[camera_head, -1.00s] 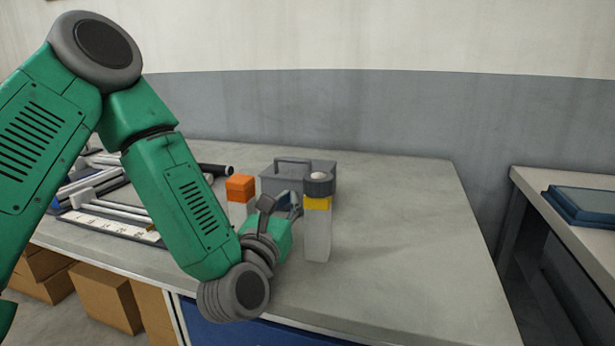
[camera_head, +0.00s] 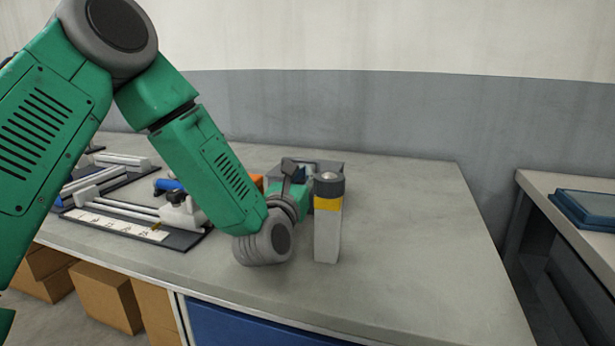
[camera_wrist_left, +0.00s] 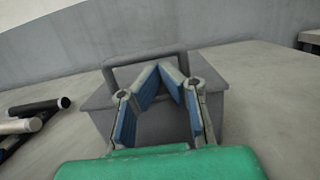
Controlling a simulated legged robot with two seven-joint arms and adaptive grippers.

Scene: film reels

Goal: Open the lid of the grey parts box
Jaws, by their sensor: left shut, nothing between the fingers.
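The grey parts box (camera_head: 338,166) stands on the bench, mostly hidden behind my left gripper and a post in the head view. In the left wrist view the grey box (camera_wrist_left: 222,108) lies straight ahead, with its lid down and a raised bar handle (camera_wrist_left: 112,76) on top. My left gripper (camera_head: 296,166) is in front of the box. In the wrist view the left gripper's fingers (camera_wrist_left: 172,68) meet at their tips near the handle bar, with nothing between them. Whether they touch the handle cannot be told. My right gripper is out of view.
A pale post with a yellow band and dark cap (camera_head: 327,235) stands just right of my gripper. An orange block (camera_head: 257,181) is partly hidden behind my arm. A rail device on a dark board (camera_head: 180,240) lies left. The bench's right side is clear.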

